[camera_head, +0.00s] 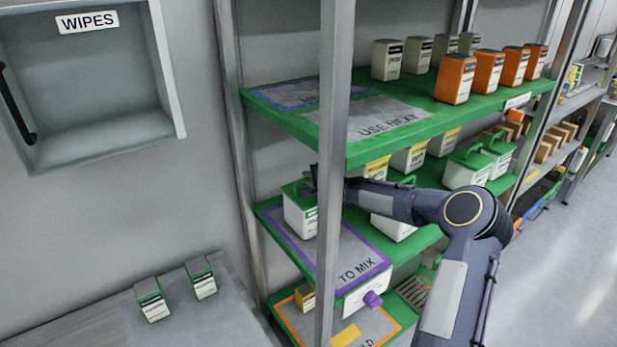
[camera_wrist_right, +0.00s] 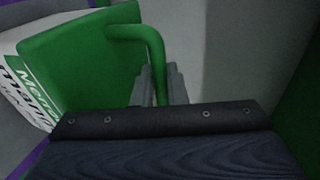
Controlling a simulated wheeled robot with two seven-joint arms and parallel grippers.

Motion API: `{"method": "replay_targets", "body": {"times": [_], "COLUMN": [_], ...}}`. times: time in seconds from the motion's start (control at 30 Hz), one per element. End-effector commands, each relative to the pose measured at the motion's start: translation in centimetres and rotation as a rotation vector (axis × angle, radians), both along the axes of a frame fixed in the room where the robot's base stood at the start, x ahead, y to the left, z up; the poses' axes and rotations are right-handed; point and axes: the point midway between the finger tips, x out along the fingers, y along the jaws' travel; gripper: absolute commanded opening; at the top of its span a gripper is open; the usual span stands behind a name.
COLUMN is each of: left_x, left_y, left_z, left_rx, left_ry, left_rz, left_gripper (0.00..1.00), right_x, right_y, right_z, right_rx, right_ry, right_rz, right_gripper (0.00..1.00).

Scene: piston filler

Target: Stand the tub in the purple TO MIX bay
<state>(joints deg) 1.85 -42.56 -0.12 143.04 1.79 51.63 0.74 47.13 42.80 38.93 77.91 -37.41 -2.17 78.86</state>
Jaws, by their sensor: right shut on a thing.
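The tub (camera_head: 297,217) is white with a green lid and handle. In the head view it is at the back left of the purple-outlined TO MIX bay (camera_head: 346,262) on the middle shelf. I cannot tell whether its base touches the shelf. My right gripper (camera_head: 313,182) is at its lid, partly hidden by the shelf post. In the right wrist view my right gripper (camera_wrist_right: 163,88) is shut on the green handle (camera_wrist_right: 152,48), and the tub's lid (camera_wrist_right: 75,65) and printed label show to the left. My left gripper is not in view.
A grey upright post (camera_head: 333,130) stands in front of the bay. The upper green shelf (camera_head: 290,119) is above it, with orange-and-white containers at right. Several other white tubs (camera_head: 467,172) stand to the right on the middle shelf. An orange-outlined bay (camera_head: 375,322) lies below.

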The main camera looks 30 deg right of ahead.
Motion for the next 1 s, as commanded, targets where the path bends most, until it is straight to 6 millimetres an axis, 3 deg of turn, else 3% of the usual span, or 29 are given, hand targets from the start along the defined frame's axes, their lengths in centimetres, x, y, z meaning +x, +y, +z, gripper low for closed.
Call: {"method": "replay_targets", "body": {"times": [0.1,0.13,0.3,0.67,0.77,1.0], "left_x": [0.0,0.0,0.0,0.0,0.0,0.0], "left_y": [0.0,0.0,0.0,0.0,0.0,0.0], "left_z": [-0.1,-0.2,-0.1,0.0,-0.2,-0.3], "left_rx": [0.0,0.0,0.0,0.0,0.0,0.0], "left_ry": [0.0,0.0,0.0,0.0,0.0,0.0], "left_rz": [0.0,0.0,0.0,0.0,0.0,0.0], "left_gripper": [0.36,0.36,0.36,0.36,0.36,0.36], "right_x": [0.1,0.0,0.0,-0.4,-1.7,-6.7], "right_y": [0.0,0.0,0.0,-0.1,-0.2,-0.5], "right_z": [0.5,-0.2,-0.1,0.2,0.6,2.4], "right_rx": [-0.002,0.0,0.0,0.0,-0.001,-0.001], "right_ry": [-0.012,0.0,0.0,0.0,0.001,0.002], "right_rz": [-0.001,0.0,0.0,-0.001,-0.002,-0.005], "right_gripper": [0.0,0.14,0.34,0.34,0.34,0.34]}}
